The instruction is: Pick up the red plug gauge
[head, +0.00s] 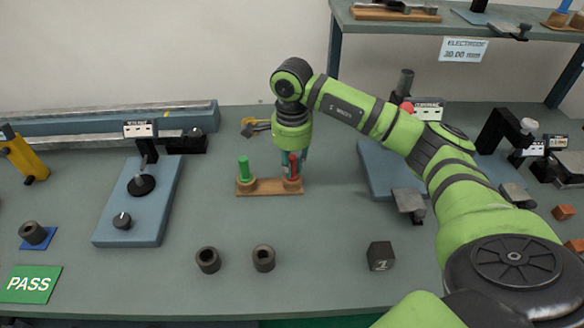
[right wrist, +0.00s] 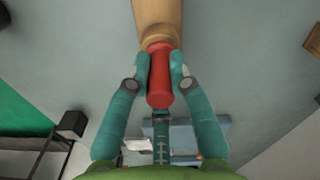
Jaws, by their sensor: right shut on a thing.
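The red plug gauge (head: 294,165) stands upright at the right end of a small wooden stand (head: 262,191) in the head view. In the right wrist view, the red gauge (right wrist: 159,75) lies between the two teal fingers of my right gripper (right wrist: 160,76). They are shut on it from both sides. Its far end meets the round wooden collar (right wrist: 158,32) of the stand. A green plug gauge (head: 244,169) stands at the left end of the same stand. My left gripper is not in view.
Two dark rings (head: 208,260) (head: 263,258) and a dark numbered cube (head: 381,256) lie in front of the stand. A blue-based gauge fixture (head: 140,205) stands left, another blue base (head: 380,170) right. A green PASS mat (head: 30,284) is front left.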

